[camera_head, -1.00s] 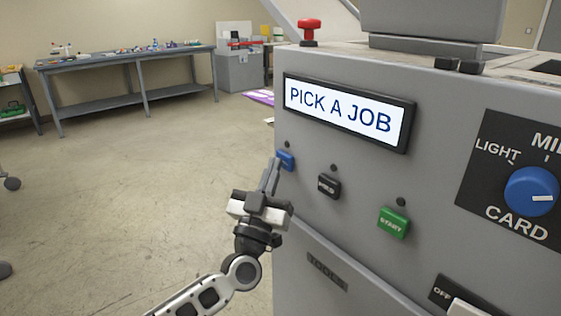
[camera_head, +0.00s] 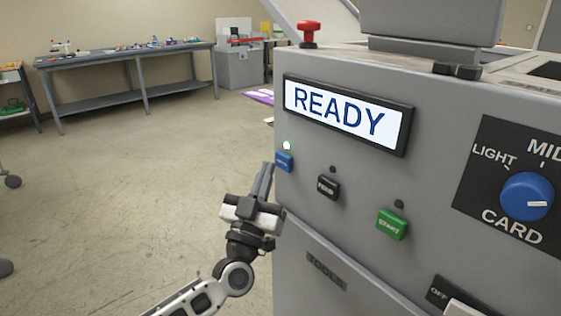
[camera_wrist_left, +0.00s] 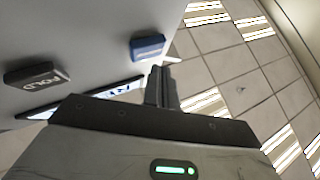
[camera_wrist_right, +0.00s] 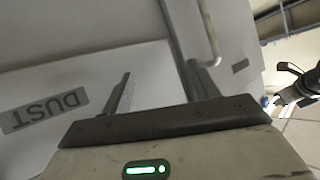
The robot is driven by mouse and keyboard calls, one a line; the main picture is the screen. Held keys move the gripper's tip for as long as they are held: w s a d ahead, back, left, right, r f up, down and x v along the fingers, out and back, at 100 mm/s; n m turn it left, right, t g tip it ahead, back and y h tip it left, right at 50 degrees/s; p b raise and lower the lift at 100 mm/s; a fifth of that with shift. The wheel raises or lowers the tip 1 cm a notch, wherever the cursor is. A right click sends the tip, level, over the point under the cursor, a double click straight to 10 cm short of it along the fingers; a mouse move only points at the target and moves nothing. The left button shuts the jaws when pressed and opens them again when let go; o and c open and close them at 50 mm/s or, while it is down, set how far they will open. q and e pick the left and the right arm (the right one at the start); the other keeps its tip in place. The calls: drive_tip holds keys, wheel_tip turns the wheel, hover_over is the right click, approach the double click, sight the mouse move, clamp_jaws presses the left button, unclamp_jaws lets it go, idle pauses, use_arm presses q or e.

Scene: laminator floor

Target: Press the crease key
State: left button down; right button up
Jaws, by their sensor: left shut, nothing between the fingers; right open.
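The blue key (camera_head: 284,161) is on the left of the machine's front panel; its label is too small to read, and I take it for the crease key. The small lamp above it is lit. The display (camera_head: 345,117) reads "READY". My left gripper (camera_head: 266,168) is shut and empty, its tips just left of and slightly below the blue key, seemingly apart from it. The left wrist view shows the blue key (camera_wrist_left: 148,46) beyond the fingertips. My right gripper (camera_wrist_right: 160,85) is open and empty, beside a grey surface labelled "DUST"; it is outside the head view.
Right of the blue key are a black FOLD key (camera_head: 328,187) and a green START key (camera_head: 391,224), both with dark lamps. A blue dial (camera_head: 527,196) and an OFF switch sit further right. A red button (camera_head: 309,33) is on top. Open floor lies left.

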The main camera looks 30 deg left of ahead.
use_arm(q)
drive_tip(key=shift+s+a+p, duration=0.3)
drive_tip(key=shift+s+a, duration=0.05)
drive_tip(key=shift+s, duration=0.5)
drive_tip(key=shift+s+a+p, duration=0.3)
drive_tip(key=shift+s+a, duration=0.1)
drive_tip(key=shift+s, duration=0.5)
drive_tip(key=shift+s+a+p, duration=0.3)
drive_tip(key=shift+s+a, duration=0.05)
drive_tip(key=shift+s, duration=0.5)
